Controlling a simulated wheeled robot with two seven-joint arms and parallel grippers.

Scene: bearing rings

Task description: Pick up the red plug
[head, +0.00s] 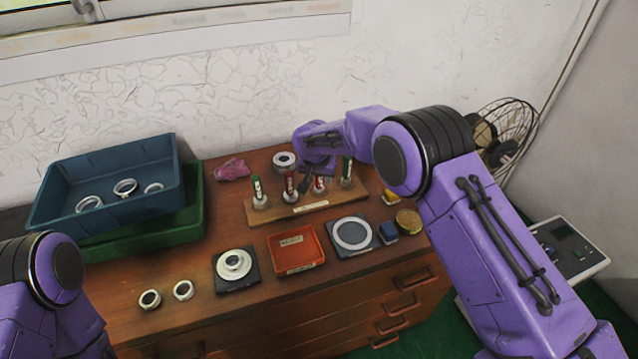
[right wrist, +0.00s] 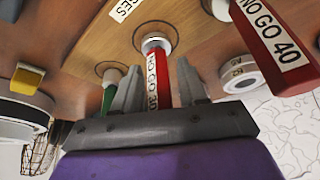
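Two red plugs stand upright in a wooden gauge rack on the desk. The right-hand red plug (head: 320,184), labelled NO GO 30 in the right wrist view (right wrist: 158,77), lies between the fingers of my right gripper (right wrist: 158,80). The fingers are open, with a small gap on each side of it. In the head view the right gripper (head: 319,165) is just behind this plug. The other red plug (head: 290,185), labelled NO GO 40 (right wrist: 275,40), stands to its left. My left arm shows at the lower left; its gripper is out of view.
Green plugs (head: 257,191) (head: 347,172) stand at both ends of the rack (head: 303,207). A pink crumpled cloth (head: 232,169) and a ring (head: 284,160) lie behind. A red tray (head: 296,250) and dark plates are in front; a blue bin (head: 107,183) is left.

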